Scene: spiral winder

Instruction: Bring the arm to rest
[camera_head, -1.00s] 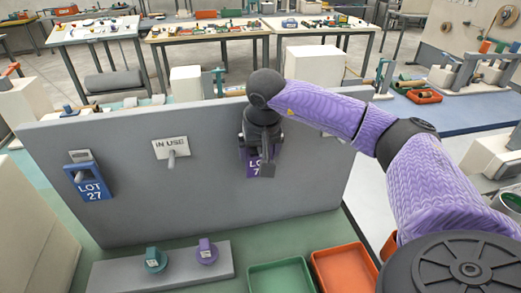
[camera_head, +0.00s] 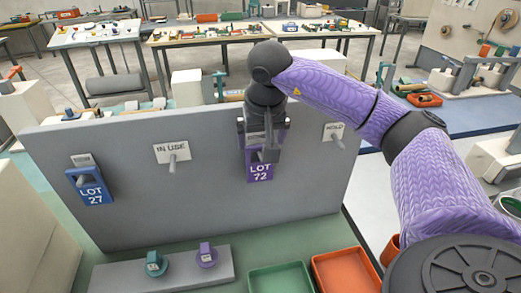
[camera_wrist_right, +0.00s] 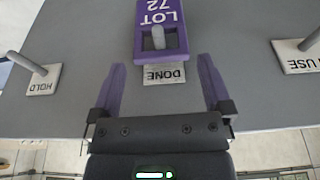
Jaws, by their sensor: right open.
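The purple LOT 72 tag (camera_head: 260,172) hangs on the peg at the DONE label (camera_wrist_right: 164,74) on the grey board (camera_head: 215,205). In the right wrist view the tag (camera_wrist_right: 162,42) appears upside down with the peg through it. My right gripper (camera_head: 264,150) is just in front of and above the tag in the head view, hiding its upper part. In the right wrist view my right gripper (camera_wrist_right: 161,82) has its two purple fingers spread wide, with nothing between them and the tag beyond. My left gripper is not in view.
A blue LOT 27 tag (camera_head: 90,186) hangs on the board's left. The IN USE peg (camera_head: 172,160) and HOLD peg (camera_head: 338,140) are bare.

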